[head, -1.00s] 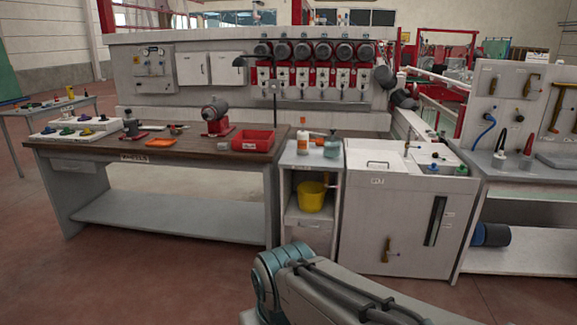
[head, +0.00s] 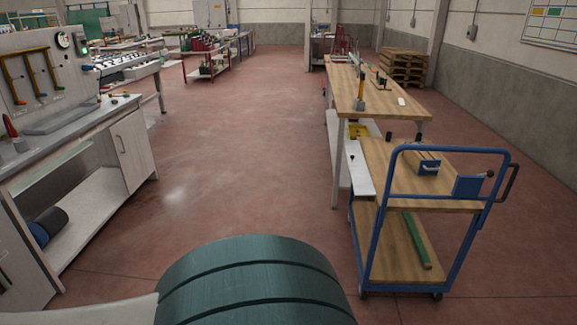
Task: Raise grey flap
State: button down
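A pale grey panel (head: 360,175), which looks like the grey flap, is at the left end of the blue trolley (head: 362,262) in the head view. It has a small dark knob near its left edge. I cannot tell for sure whether it slopes down or lies level, nor how it is attached.
A grey bench (head: 75,140) is at the left. Open red floor (head: 240,170) lies between.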

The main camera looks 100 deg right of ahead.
aim_at(363, 186)
jog(key=z, duration=4.4)
jog(key=i, duration=1.7)
